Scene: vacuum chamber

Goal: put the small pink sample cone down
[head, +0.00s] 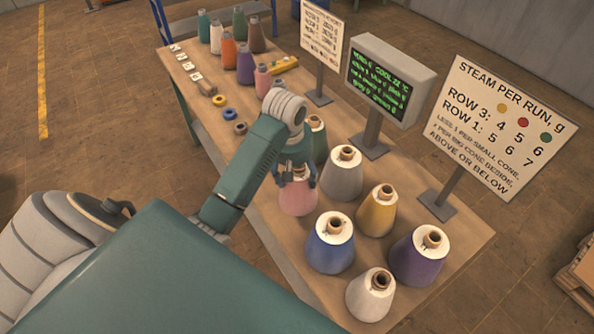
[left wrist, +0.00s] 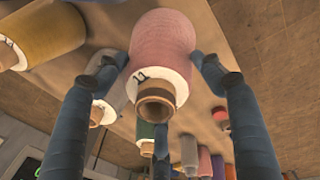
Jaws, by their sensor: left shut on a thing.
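A pink cone (head: 297,199) with a white top and brown tube is at the near part of the table, left of the grey cone (head: 340,178) and above the blue cone (head: 330,244) in the head view. My left gripper (head: 296,175) is shut on it from above. Another pink cone (head: 263,80) stands farther back. My right gripper is in neither view.
Yellow (head: 377,212), purple (head: 417,256), white (head: 370,296) and green (head: 318,140) cones crowd around the near end of the table (head: 465,228). Signs and a green-text screen (head: 380,78) line the right edge. Several cones and rings (head: 230,113) stand farther back.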

